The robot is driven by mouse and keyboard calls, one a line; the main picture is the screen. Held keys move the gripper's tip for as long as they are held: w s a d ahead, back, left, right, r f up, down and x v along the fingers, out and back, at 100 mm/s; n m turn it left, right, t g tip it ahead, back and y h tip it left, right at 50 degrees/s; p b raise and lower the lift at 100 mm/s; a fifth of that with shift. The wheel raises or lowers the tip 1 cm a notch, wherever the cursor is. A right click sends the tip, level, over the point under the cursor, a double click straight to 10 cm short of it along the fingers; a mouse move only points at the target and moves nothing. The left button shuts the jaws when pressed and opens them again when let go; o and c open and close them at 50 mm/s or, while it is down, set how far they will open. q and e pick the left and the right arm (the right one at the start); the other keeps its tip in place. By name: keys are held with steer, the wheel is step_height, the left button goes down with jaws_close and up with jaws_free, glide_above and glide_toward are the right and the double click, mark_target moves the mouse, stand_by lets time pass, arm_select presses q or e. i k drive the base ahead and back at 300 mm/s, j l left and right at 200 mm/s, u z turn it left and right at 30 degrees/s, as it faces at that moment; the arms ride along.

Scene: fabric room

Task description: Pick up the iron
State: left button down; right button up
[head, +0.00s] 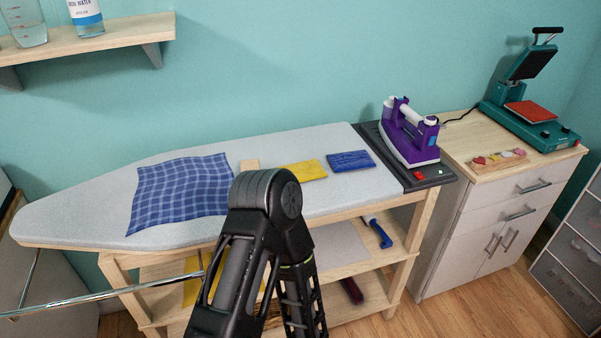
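The iron (409,137) is purple and white. It rests on a dark iron rest (428,176) at the right end of the ironing board (95,205). Nothing touches it from above, and its white handle faces up. One of my arms rises from the bottom middle and bends in front of the board, apart from the iron. Neither gripper shows in the head view.
A blue plaid cloth (182,190), a folded yellow cloth (306,170) and a folded blue cloth (350,160) lie on the board. A cabinet (490,205) with a teal heat press (530,115) stands at right. A wall shelf (110,38) is at upper left.

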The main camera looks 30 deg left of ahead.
mark_target(408, 144)
steer(key=i+l, duration=0.8)
steer(key=i+l+u, duration=0.1)
steer(key=u, duration=1.1)
